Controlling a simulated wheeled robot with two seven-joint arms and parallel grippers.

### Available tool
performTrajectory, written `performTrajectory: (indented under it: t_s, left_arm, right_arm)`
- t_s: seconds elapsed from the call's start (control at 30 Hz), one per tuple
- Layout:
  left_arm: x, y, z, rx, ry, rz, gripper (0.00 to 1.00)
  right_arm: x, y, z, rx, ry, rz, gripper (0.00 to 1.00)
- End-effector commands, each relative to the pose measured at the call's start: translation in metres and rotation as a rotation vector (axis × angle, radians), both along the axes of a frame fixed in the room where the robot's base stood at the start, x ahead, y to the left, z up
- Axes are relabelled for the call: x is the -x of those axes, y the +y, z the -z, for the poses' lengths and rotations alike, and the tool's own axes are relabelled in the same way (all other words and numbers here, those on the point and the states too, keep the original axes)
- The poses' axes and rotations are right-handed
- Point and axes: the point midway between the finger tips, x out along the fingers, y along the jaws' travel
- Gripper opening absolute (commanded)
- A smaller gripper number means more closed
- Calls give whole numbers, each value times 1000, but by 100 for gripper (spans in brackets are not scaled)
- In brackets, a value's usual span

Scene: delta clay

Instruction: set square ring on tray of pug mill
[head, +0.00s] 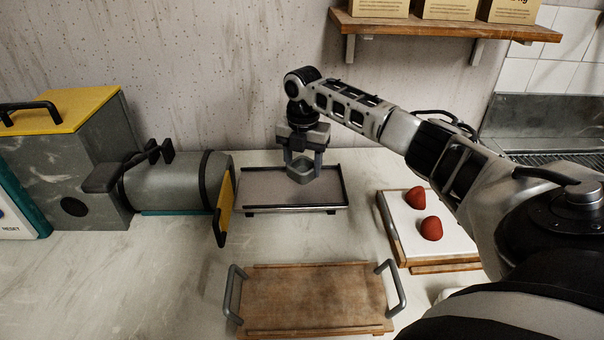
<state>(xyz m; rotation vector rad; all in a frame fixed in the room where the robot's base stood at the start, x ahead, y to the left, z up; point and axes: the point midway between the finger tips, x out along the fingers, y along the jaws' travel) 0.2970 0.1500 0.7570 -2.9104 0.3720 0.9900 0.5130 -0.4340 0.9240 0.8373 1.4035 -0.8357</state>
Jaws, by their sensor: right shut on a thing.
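The pug mill (65,160) stands at the left, a grey machine with a yellow top and a barrel (165,185) pointing right. A yellow plate (225,207) stands at the barrel's mouth. Its tray (260,200) is a flat, dark-rimmed tray to the right of the barrel. My right gripper (302,166) points down over the tray's right half and is shut on the grey square ring (301,174). I cannot tell whether the ring touches the tray. My left gripper is not in view.
A wooden board (312,302) with two grey handles lies at the front. A white-topped board (400,222) with two red lumps (431,228) is at the right, beside my right arm. A wooden shelf (440,25) with boxes hangs above. Bare counter lies at front left.

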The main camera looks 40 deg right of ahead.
Motion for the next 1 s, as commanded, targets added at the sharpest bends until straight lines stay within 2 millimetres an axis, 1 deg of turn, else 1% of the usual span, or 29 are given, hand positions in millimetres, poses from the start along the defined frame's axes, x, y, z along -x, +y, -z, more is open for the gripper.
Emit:
performTrajectory:
  t_s: [0.23, 0.33, 0.43, 0.7, 0.83, 0.87, 0.9, 0.93, 1.0]
  left_arm:
    - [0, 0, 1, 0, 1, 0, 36]
    - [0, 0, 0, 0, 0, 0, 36]
    - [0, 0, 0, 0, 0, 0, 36]
    - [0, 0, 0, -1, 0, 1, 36]
    - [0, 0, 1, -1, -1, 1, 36]
    - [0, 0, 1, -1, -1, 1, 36]
    - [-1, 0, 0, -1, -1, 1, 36]
    - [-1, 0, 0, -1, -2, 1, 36]
    - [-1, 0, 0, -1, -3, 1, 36]
  right_arm:
    - [-9, -4, 12, 0, -1, 0, 26]
    - [-8, -4, 28, 0, 2, 0, 26]
    - [-8, -4, 39, 0, 1, 1, 26]
    - [-8, -4, 41, 1, 0, 1, 26]
    - [-7, -4, 46, 1, 0, 0, 26]
    - [-7, -4, 45, 1, 0, 0, 61]
    - [-7, -4, 45, 1, 0, 0, 72]
    - [-7, -4, 45, 1, 0, 0, 75]
    - [-7, -4, 45, 1, 0, 0, 75]
